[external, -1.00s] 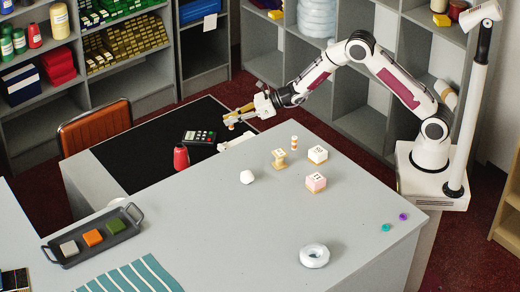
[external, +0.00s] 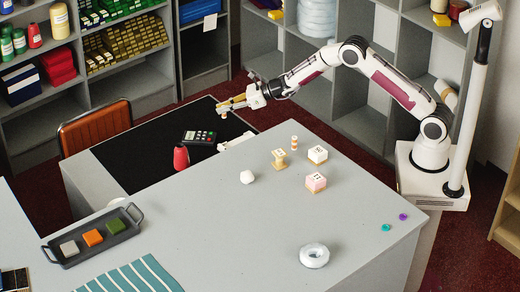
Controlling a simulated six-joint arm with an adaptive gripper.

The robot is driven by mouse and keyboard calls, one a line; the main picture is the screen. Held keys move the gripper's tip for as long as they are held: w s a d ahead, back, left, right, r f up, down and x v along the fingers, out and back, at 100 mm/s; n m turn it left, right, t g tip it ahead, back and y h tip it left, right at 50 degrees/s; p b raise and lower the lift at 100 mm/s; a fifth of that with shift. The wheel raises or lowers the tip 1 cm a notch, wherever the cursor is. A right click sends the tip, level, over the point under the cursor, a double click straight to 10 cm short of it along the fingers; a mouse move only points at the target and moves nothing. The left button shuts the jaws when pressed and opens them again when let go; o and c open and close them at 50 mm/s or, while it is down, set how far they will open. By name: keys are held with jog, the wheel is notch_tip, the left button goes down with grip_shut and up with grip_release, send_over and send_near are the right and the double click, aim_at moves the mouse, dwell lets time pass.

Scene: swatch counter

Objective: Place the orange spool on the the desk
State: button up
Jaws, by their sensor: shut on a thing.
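My gripper (external: 226,105) is shut on a small orange-tan piece (external: 223,115), which I take to be the orange spool. Only a small part of it shows below the fingertips, so its full shape is hidden. The gripper holds it over the far right part of the black-topped desk (external: 135,150). From this view I cannot tell the exact height above the desk; the piece looks clear of the surface.
An orange chair (external: 95,127) stands behind the desk.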

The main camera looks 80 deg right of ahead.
jog(key=shift+f, duration=3.1)
jog(key=shift+f, duration=0.1)
jog(key=shift+f, duration=1.75)
jog(key=shift+f, duration=0.2)
jog(key=o, duration=0.8)
jog(key=shift+c, duration=0.2)
jog(key=shift+r, duration=0.2)
jog(key=shift+v, duration=6)
